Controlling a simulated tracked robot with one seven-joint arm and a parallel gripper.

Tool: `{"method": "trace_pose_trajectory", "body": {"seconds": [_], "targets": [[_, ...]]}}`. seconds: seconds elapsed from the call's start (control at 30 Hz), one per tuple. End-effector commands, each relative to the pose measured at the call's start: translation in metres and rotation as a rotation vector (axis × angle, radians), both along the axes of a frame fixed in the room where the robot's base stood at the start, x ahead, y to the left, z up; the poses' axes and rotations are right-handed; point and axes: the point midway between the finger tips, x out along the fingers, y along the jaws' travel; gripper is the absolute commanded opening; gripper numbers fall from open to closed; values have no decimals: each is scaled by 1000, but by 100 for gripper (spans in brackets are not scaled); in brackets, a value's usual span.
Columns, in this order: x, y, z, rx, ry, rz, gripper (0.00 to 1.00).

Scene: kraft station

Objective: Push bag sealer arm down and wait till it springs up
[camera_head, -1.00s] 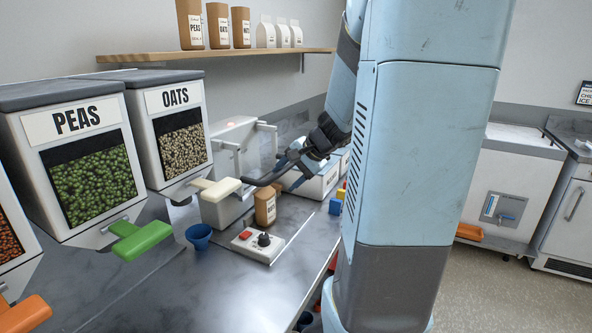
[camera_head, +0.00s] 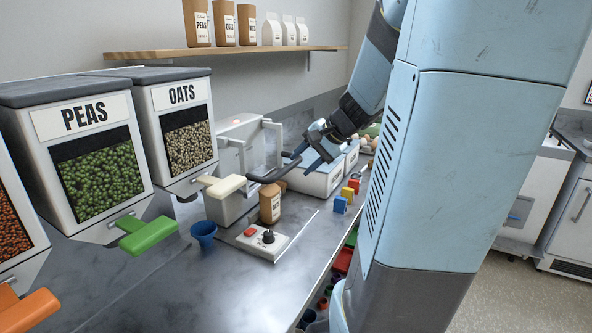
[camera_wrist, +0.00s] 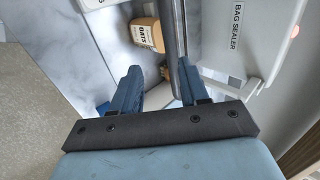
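The bag sealer (camera_head: 238,195) is a grey-white machine against the wall, with a dark bar-like arm (camera_head: 272,175) reaching out over a brown bag (camera_head: 270,204). The wrist view shows its "BAG SEALER" label (camera_wrist: 236,33), the dark bar (camera_wrist: 176,40) and the bag labelled OATS (camera_wrist: 147,34). My gripper (camera_head: 318,150) is near the bar's outer end in the head view. In the wrist view my gripper (camera_wrist: 160,82) has its two blue fingers apart, with the bar close to the right finger. I cannot tell whether they touch.
A control box (camera_head: 262,243) with a red button and black knob stands before the bag. Yellow and blue blocks (camera_head: 341,205) lie right, near the counter edge.

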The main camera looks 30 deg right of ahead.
Motion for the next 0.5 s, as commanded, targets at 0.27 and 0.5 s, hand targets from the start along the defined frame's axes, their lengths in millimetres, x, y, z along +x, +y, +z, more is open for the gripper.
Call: {"method": "trace_pose_trajectory", "body": {"seconds": [0.27,0.5], "targets": [[-29,-18,40,-1,-3,-1,44],[-42,-27,57,-1,0,-1,44]]}}
